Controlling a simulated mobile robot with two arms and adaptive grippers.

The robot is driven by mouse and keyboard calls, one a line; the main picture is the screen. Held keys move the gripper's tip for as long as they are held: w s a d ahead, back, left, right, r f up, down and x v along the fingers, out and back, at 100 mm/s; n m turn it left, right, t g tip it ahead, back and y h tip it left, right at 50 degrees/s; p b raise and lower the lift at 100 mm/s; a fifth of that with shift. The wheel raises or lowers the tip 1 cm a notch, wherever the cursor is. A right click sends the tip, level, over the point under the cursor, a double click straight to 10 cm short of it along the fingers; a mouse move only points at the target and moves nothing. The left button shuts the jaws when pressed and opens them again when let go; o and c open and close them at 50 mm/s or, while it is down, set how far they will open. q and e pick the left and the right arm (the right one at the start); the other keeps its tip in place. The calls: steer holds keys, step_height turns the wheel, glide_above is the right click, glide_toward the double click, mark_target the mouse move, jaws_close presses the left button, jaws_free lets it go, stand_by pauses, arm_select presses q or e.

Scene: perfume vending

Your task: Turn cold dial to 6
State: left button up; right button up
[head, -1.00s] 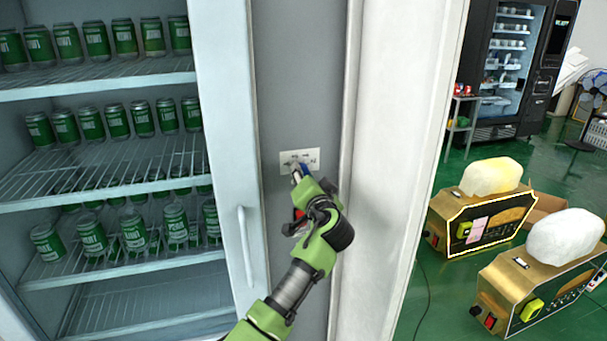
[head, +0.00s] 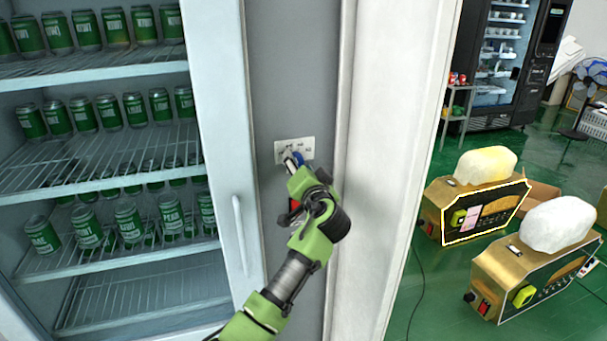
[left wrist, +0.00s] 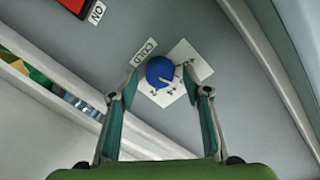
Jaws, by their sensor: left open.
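The blue cold dial (left wrist: 160,72) sits on a white label plate with a small pointer mark, on the grey panel beside the cooler. A "COLD" tag (left wrist: 144,52) is next to it in the left wrist view. In the head view the white plate (head: 308,146) shows above my gripper, and the blue dial (head: 298,159) is mostly hidden behind the fingers. My left gripper (head: 292,161) is open, with its fingertips close to the dial. In the left wrist view the fingers (left wrist: 158,95) stand to either side, slightly short of the dial. My right gripper is not in view.
A cooler door (head: 229,150) with a handle (head: 241,232) is left of the panel, in front of shelves of green cans. A red switch with an "ON" tag (left wrist: 97,12) shows in the wrist view. A white wall edge (head: 390,150) bounds the right side.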

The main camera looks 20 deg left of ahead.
arm_select(q)
steer(key=f+v, duration=0.1)
steer(key=v, duration=1)
steer(key=shift+s+r, duration=0.2)
steer(key=shift+r, duration=0.3)
